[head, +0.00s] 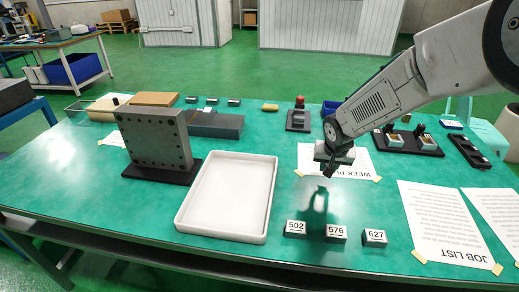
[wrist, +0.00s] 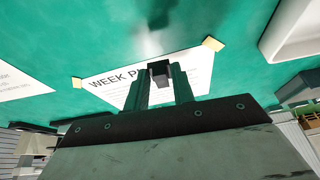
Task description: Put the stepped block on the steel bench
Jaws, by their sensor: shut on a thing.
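My gripper (head: 329,172) hangs above the green-topped table (head: 130,215), right of the white tray. In the wrist view my gripper (wrist: 161,82) is shut on a small dark block (wrist: 160,71) held between its fingertips. The block has a paler end face; its steps are hard to make out, and it is too small to tell clearly in the head view. The block is clear of the table, and a shadow lies below. A blue-legged bench (head: 28,108) with a dark grey piece on it stands at the far left; I cannot tell whether it is the steel bench.
A white tray (head: 229,192) lies mid-table, empty. An upright drilled steel plate (head: 157,137) stands left of it. Number blocks 502 (head: 296,229), 576 (head: 335,234) and 627 (head: 374,238) line the front. Taped sheets (head: 443,220) lie right. Dark holders (head: 408,140) stand behind.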

